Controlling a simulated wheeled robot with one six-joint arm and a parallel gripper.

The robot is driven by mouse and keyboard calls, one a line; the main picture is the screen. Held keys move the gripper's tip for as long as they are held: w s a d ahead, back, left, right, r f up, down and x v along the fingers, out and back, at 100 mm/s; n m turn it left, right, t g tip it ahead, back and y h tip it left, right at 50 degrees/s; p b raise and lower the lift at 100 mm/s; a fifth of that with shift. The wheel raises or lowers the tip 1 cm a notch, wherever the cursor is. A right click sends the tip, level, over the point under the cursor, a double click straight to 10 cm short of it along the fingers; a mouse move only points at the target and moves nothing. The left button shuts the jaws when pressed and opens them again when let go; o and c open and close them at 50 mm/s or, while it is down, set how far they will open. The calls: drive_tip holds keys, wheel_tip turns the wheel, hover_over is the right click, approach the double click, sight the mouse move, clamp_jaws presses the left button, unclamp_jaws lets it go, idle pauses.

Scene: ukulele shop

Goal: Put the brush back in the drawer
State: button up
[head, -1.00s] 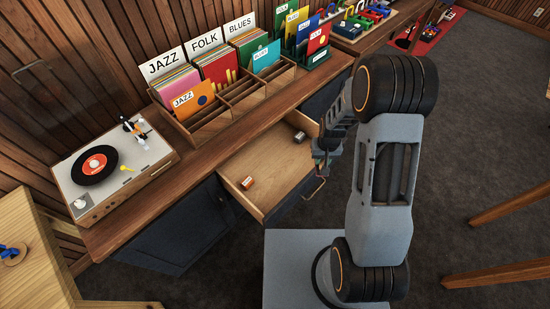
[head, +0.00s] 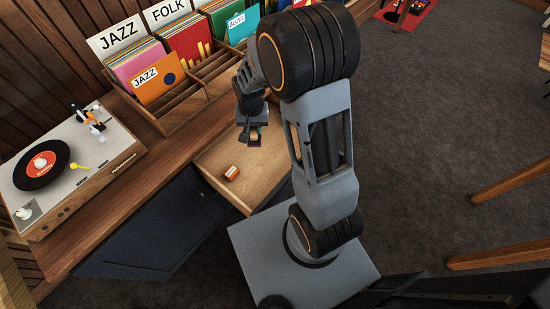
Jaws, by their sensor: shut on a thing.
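The drawer (head: 262,180) stands open below the record counter, its light wooden floor showing. My gripper (head: 253,133) points down above the far part of the drawer. It is shut on the brush (head: 256,136), a small wood-coloured and dark piece showing just under the jaws. The jaws and arm hide much of the brush, and I cannot tell its exact height over the drawer floor. An orange-red small item (head: 231,172) lies in the drawer at its left side.
A turntable (head: 70,165) sits on the counter at left. A divided wooden record bin (head: 205,85) stands behind the drawer, with JAZZ and FOLK cards. A dark cabinet door (head: 155,225) is below left. Open carpet lies at right.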

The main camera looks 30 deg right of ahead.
sight(258, 146)
drive_tip(key=s+f+m+b, duration=0.1)
drive_tip(key=f+m+b, duration=0.1)
drive_tip(key=b, duration=0.2)
drive_tip(key=s+f+m+b, duration=0.2)
drive_tip(key=b, duration=0.3)
drive_tip(key=s+f+m+b, duration=0.1)
drive_tip(key=f+m+b, duration=0.1)
drive_tip(key=b, duration=0.3)
drive_tip(key=shift+s+a, duration=0.2)
drive_tip(key=shift+a, duration=0.15)
drive_tip(key=w+d+f+b, duration=0.2)
drive_tip(key=d+f, duration=0.1)
drive_tip(key=w+d+f+m+b, duration=0.1)
drive_tip(key=w+d+f+b, duration=0.1)
drive_tip(key=d+f+b, duration=0.1)
drive_tip(key=w+d+f+m+b, duration=0.1)
drive_tip(key=w+d+f+b, duration=0.1)
drive_tip(key=d+f, duration=0.1)
drive_tip(key=shift+w+d+f+b, duration=0.3)
drive_tip(key=shift+w+d+f, duration=0.05)
drive_tip(key=shift+f, duration=0.25)
drive_tip(key=shift+w+d+f, duration=0.15)
drive_tip(key=shift+d+f, duration=0.05)
drive_tip(key=shift+f, duration=0.15)
drive_tip(key=shift+w+d+f+b, duration=0.15)
drive_tip(key=shift+f+b, duration=0.45)
drive_tip(key=shift+f, duration=1.05)
